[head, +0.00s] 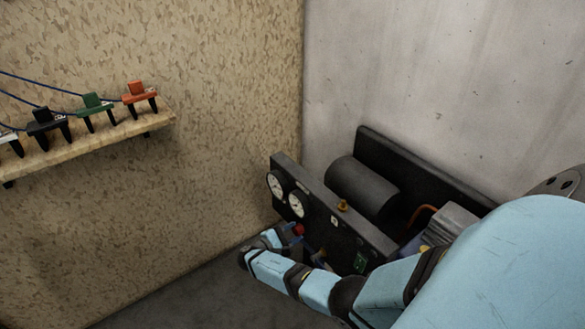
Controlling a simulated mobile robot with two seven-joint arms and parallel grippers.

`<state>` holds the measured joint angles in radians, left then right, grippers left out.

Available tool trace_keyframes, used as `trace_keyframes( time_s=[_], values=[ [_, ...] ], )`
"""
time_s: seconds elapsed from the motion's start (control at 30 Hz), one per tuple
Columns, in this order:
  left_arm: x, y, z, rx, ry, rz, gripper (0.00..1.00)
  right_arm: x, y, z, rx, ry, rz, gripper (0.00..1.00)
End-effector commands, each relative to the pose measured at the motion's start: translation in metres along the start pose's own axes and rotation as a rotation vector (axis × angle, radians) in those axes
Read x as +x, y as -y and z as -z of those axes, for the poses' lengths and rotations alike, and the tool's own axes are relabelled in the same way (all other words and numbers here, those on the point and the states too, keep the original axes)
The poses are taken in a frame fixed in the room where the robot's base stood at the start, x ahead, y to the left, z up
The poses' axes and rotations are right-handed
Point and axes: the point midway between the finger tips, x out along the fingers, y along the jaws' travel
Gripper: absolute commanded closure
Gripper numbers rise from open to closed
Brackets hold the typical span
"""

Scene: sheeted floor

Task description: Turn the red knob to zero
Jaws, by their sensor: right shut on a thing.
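The red knob (299,229) sits on the front panel of a dark machine (345,235), below two round white gauges. My right gripper (291,239) reaches in from the lower right on a light blue arm. Its fingers are at the red knob and shut on it. The fingers and wrist hide part of the knob, and its pointer or scale cannot be read from here. My left gripper is not in view.
The left gauge (275,184) and right gauge (297,204) sit above the knob. A dark cylinder (362,188) lies behind the panel. A wooden shelf (100,141) with several coloured clamps hangs on the left wall. The floor at lower left is clear.

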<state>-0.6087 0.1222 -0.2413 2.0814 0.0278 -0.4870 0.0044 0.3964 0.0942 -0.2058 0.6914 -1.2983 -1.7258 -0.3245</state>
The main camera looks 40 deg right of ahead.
Motion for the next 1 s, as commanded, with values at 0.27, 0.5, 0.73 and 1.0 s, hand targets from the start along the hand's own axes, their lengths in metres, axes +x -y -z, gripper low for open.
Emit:
trace_keyframes(
  time_s=[0.27, 0.5, 0.73, 1.0],
  values=[
    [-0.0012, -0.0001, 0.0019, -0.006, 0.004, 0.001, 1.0, 0.0002, -0.0004, -0.0002, -0.073, 0.0, -0.001, 0.84],
    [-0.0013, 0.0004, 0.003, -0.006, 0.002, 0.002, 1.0, 0.0001, 0.0, 0.0001, -0.085, 0.0, 0.0, 0.84],
    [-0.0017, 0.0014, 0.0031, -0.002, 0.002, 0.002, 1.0, 0.0001, 0.0, 0.0001, -0.084, 0.0, 0.0, 0.84],
    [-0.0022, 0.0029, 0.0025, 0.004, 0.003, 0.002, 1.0, 0.0, 0.0001, 0.0001, -0.083, 0.0, 0.0, 0.35]
  ],
)
